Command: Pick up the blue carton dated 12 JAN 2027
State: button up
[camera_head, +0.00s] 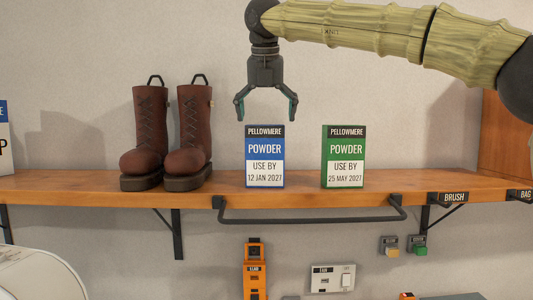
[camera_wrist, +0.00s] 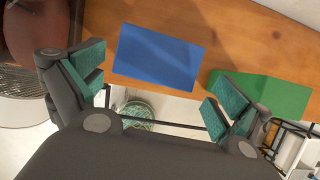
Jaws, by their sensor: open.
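The blue carton (camera_head: 265,158) stands upright on the wooden shelf. Its label reads POWDER, USE BY 12 JAN 2027. My gripper (camera_head: 266,115) is open and empty, pointing down just above the carton's top. In the wrist view the blue carton's top (camera_wrist: 159,57) lies ahead of my gripper (camera_wrist: 150,95), roughly between the two green-padded fingers and apart from them. A green carton (camera_head: 343,157) dated 25 MAY 2027 stands to its right; it also shows in the wrist view (camera_wrist: 280,97) near the right finger.
A pair of brown boots (camera_head: 166,138) stands left of the blue carton. The wooden shelf (camera_head: 420,180) is bare between the cartons and to the right. A dark rail (camera_head: 312,220) runs along its front edge. Switches and an orange device (camera_head: 255,270) are below.

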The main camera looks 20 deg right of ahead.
aim_at(265, 132)
jog(key=shift+w+f+p, duration=0.15)
jog(key=shift+f+p, duration=0.05)
jog(key=shift+p, duration=0.25)
jog(key=p+x, duration=0.1)
jog(key=x, duration=0.1)
jog(key=p+x, duration=0.1)
jog(key=shift+w+d+f, duration=0.1)
jog(key=shift+w+f, duration=0.15)
jog(key=shift+w, duration=0.15)
jog(key=shift+w+f+p, duration=0.1)
jog(key=shift+f+p, duration=0.25)
jog(key=shift+f, duration=0.15)
jog(key=shift+c, duration=0.4)
jog(key=c, duration=1.4)
jog(key=shift+c, duration=0.2)
jog(key=shift+r, duration=0.1)
